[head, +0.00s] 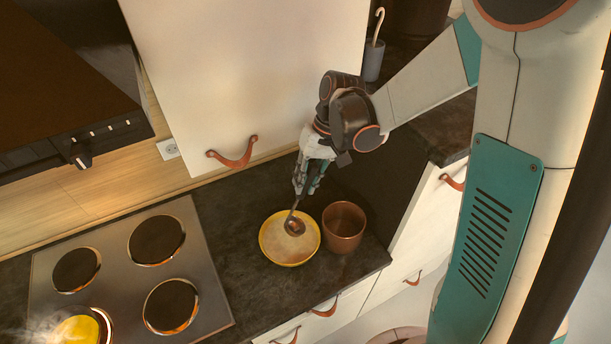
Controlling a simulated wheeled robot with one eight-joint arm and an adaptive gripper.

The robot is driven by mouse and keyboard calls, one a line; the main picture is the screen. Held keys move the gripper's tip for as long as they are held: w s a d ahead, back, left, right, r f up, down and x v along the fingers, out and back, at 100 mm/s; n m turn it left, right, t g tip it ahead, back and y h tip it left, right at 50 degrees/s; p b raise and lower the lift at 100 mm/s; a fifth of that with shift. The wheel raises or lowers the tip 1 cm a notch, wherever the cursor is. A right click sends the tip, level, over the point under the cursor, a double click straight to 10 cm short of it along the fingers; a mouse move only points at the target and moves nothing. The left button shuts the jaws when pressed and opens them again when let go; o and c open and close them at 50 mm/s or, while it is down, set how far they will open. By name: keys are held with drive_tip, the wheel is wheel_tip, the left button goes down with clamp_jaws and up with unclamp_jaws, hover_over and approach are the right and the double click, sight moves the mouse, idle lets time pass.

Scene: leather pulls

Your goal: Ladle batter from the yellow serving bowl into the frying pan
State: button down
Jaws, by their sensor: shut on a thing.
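The yellow serving bowl (270,248) stands on the dark counter, with pale batter inside. My gripper (299,188) is above the bowl's far edge, shut on the handle of a ladle (293,227). The ladle points down, and its head is over or in the batter; I cannot tell how deep. At the lower left, a round vessel with yellow contents (76,331) sits on a front burner with steam around it. It is cut off by the picture edge and may be the frying pan.
A brown pot (344,226) stands just right of the bowl, close to its rim. The cooktop (195,283) lies to the left with several burners. A white cabinet door (245,75) with a leather pull (233,155) is behind my gripper. Counter between bowl and cooktop is clear.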

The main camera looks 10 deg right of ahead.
wheel_tip(320, 180, down, 7)
drive_tip(key=b, duration=0.6)
drive_tip(key=shift+a, duration=0.1)
idle(0.9)
